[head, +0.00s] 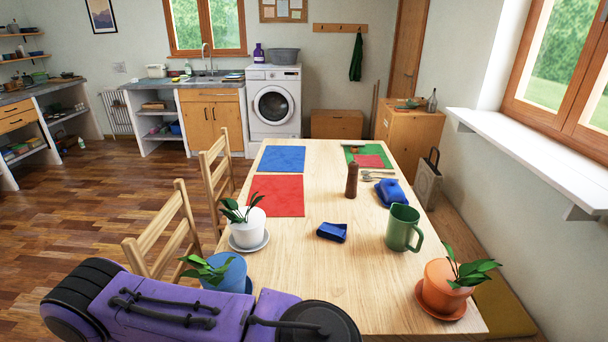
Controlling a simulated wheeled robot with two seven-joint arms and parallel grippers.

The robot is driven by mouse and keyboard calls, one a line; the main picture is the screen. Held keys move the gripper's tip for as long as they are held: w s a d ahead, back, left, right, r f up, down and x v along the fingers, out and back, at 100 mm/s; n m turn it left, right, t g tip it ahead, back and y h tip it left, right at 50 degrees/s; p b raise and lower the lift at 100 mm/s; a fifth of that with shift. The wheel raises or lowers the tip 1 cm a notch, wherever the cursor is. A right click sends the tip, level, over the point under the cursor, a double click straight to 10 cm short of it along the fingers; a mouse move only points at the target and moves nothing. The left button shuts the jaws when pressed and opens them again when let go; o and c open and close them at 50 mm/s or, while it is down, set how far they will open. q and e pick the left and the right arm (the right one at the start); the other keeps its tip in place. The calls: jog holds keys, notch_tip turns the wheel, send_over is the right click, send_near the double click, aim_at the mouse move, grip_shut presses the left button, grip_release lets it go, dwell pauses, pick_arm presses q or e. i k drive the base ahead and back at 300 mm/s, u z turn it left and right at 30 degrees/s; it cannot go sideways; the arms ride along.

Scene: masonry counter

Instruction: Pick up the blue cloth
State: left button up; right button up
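A flat blue cloth-like square (282,159) lies at the far left of the wooden table, behind a flat red square (276,196). A crumpled or folded blue item (392,193) lies at the table's right side, behind the green mug; it may also be cloth. A smaller dark blue item (332,232) lies near the middle; I cannot tell what it is. A purple and black part of my arm crosses the bottom left. Neither gripper shows, and nothing is seen touching the blue things.
On the table (330,275) stand a green mug (403,229), a brown mill (352,181) and potted plants in white (249,230), blue (224,273) and orange (445,288) pots. Spoons (376,176) and a green and red mat (356,150) lie farther back. Chairs (163,235) line the left side.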

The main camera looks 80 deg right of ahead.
aim_at(336, 233)
jog(key=k, duration=1)
jog(key=z, duration=1.45)
